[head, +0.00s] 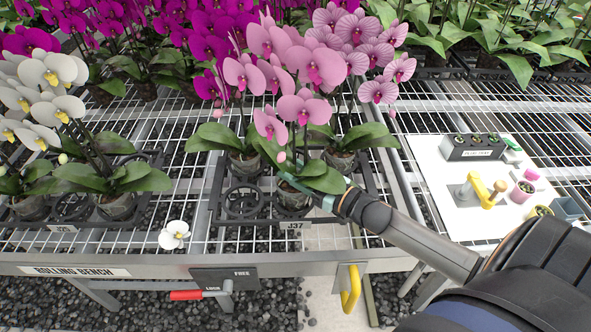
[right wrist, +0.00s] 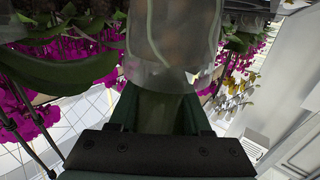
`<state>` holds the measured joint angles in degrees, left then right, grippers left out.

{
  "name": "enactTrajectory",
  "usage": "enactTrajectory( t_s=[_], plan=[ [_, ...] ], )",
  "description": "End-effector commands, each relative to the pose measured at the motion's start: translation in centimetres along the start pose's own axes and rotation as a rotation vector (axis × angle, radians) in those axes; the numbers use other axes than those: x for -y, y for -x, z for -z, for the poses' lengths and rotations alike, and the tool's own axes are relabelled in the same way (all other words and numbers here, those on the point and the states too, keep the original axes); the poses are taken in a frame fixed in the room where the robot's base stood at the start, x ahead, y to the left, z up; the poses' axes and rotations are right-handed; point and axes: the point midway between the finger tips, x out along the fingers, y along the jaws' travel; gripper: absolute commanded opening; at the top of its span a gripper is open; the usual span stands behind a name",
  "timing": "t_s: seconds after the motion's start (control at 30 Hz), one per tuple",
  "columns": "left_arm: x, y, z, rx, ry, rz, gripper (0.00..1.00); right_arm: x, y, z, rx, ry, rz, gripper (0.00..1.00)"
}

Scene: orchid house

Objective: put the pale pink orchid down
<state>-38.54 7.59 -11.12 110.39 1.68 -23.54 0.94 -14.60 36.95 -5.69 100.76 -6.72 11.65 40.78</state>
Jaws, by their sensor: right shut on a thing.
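The pale pink orchid (head: 303,108) stands upright at the front of a black carrier tray (head: 272,222) labelled J37. Its clear pot (head: 293,199) is at the tray's front middle, beside an empty ring (head: 243,202). My right gripper (head: 305,191) reaches in from the right and is shut on this pot. In the right wrist view the clear pot (right wrist: 172,45) fills the space between my right gripper's fingers (right wrist: 160,105). Leaves hide part of the pot, and I cannot tell whether its base touches the tray. My left gripper is not in view.
Pink orchids stand close behind in the same tray. White orchids (head: 52,72) fill a tray at left. A fallen white bloom (head: 174,234) lies on the mesh bench. A white board (head: 455,200) with small pots and tools is at right. A red-handled lever (head: 200,294) sits below the front rail.

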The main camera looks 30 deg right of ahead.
Motion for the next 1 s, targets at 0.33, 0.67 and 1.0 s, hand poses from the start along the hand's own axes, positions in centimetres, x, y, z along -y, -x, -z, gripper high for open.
enactTrajectory(
  t_s=[0.33,0.67,1.0],
  plan=[
    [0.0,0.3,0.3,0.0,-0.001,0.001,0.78,0.2,0.6,-1.6,0.031,-0.022,-0.003,0.0],
    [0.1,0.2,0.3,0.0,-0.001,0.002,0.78,0.2,0.6,-1.6,0.032,-0.02,-0.003,0.0],
    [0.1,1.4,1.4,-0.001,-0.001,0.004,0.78,0.1,0.6,0.2,0.029,-0.01,-0.002,0.0]
  ],
)
